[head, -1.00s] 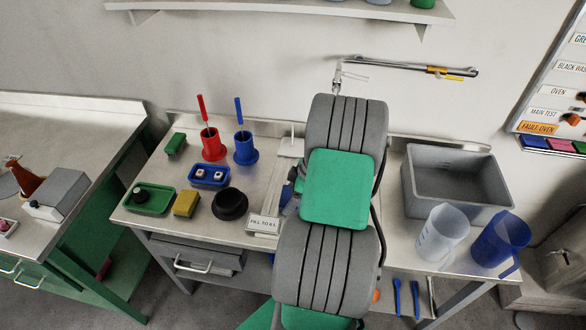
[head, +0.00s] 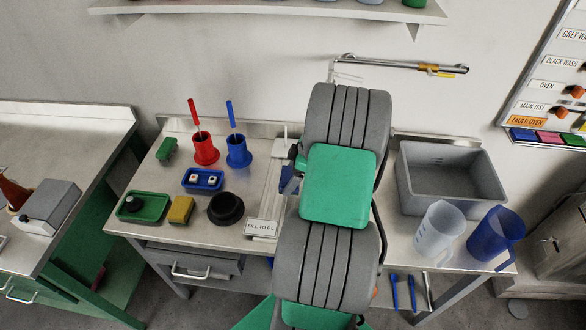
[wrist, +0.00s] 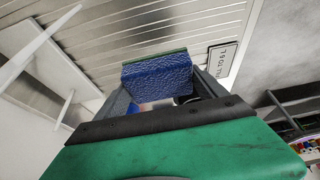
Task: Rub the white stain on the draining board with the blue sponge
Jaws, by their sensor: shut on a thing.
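My gripper (wrist: 163,92) is shut on the blue sponge (wrist: 157,77), which has a thin green layer along its far edge in the wrist view. The sponge is held over or against the ridged metal draining board (wrist: 105,35); I cannot tell whether they touch. In the head view my own arm covers most of the board and hides the gripper almost entirely. I cannot make out the white stain for certain. A pale patch shows between the jaws, partly hidden below the sponge.
A "FILL TO 6 L" sign (head: 263,228) stands left of my arm. A grey basin (head: 452,178), a clear jug (head: 438,230) and a blue jug (head: 495,236) stand to the right. A yellow sponge (head: 181,210) and a black round thing (head: 226,208) lie to the left.

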